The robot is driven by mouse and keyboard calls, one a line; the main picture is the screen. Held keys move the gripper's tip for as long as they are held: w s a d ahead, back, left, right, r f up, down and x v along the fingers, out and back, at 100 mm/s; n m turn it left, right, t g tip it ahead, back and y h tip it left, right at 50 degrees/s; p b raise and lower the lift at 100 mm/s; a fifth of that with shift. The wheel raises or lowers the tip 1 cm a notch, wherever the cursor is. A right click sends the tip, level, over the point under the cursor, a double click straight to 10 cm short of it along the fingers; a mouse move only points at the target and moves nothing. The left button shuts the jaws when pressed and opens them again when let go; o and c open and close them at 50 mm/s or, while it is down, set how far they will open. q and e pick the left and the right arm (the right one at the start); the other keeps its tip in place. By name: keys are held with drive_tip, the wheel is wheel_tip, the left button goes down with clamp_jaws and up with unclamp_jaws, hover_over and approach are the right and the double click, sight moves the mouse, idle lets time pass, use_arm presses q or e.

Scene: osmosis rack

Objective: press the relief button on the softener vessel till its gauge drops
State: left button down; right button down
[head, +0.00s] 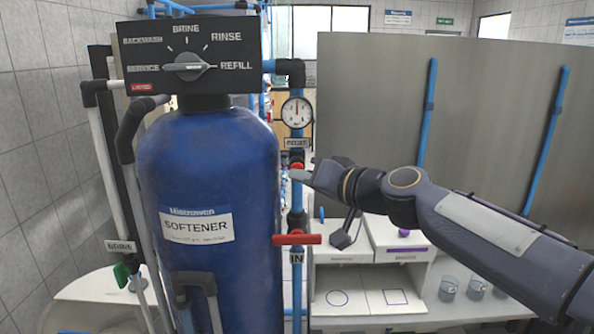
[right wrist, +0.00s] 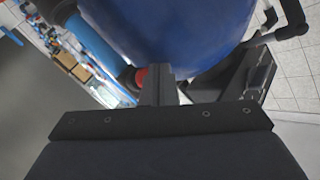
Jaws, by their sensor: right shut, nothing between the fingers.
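The blue softener vessel (head: 208,185) stands upright left of centre, with its label facing me. The round white gauge (head: 296,112) sits on the blue pipe to its right; its needle looks roughly upright. Below the gauge, a small red part (head: 298,165), apparently the relief button, is partly hidden behind my right gripper (head: 293,175). That gripper is shut and empty, reaching in from the right. In the right wrist view, its fingers (right wrist: 157,80) show beside a red part (right wrist: 139,78) on the blue pipe; I cannot tell whether they touch. My left gripper is not in view.
A black control head with a dial (head: 188,66) tops the vessel. A red valve handle (head: 297,239) sits on the pipe below my gripper. A white bench (head: 372,310) and a large grey panel (head: 385,100) stand behind. Clear cups (head: 448,289) are at right.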

drive_tip(key=shift+w, duration=0.15)
drive_tip(key=shift+w, duration=0.3)
drive_tip(key=shift+w, duration=0.5)
idle(1.5)
drive_tip(key=shift+s, duration=0.15)
drive_tip(key=shift+s+b, duration=0.4)
drive_tip(key=shift+s, duration=0.4)
drive_tip(key=shift+s+b, duration=0.4)
drive_tip(key=shift+s, duration=2.1)
